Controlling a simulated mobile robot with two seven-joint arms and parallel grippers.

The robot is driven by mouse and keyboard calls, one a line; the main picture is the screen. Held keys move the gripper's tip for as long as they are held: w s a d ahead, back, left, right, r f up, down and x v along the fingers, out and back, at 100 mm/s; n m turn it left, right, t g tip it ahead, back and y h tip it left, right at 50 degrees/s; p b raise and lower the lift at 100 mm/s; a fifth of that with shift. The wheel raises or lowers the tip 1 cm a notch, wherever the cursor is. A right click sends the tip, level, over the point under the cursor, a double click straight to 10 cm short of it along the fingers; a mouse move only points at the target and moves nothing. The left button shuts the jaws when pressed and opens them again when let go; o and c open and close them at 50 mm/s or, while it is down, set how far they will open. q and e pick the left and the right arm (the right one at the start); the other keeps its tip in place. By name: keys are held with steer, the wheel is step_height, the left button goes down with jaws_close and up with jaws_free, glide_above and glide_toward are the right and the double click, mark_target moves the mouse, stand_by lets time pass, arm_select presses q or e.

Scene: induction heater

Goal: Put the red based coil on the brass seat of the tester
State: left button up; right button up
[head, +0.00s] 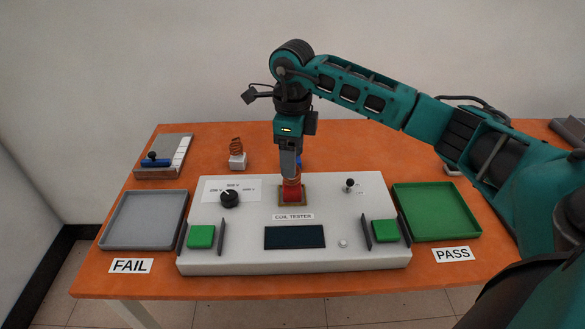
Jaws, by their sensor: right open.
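The red based coil (291,193) stands at the brass seat (292,205) of the tester (350,215). Its red base shows inside the brass edge and looks upright; whether it is fully down cannot be told. My right gripper (291,176) points straight down over the coil, with its fingers open at the coil's upper part. The fingers hide most of the winding. My left gripper is out of view.
A white based copper coil (237,156) stands behind the tester. Something blue (299,160) is mostly hidden behind my right gripper. A grey FAIL tray (143,220) is left and a green PASS tray (437,212) right, both empty. A knob (229,198) and small lever (349,185) rise from the tester.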

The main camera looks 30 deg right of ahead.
step_height(320, 180, up, 7)
steer(key=shift+r, duration=0.2)
stand_by(0.6)
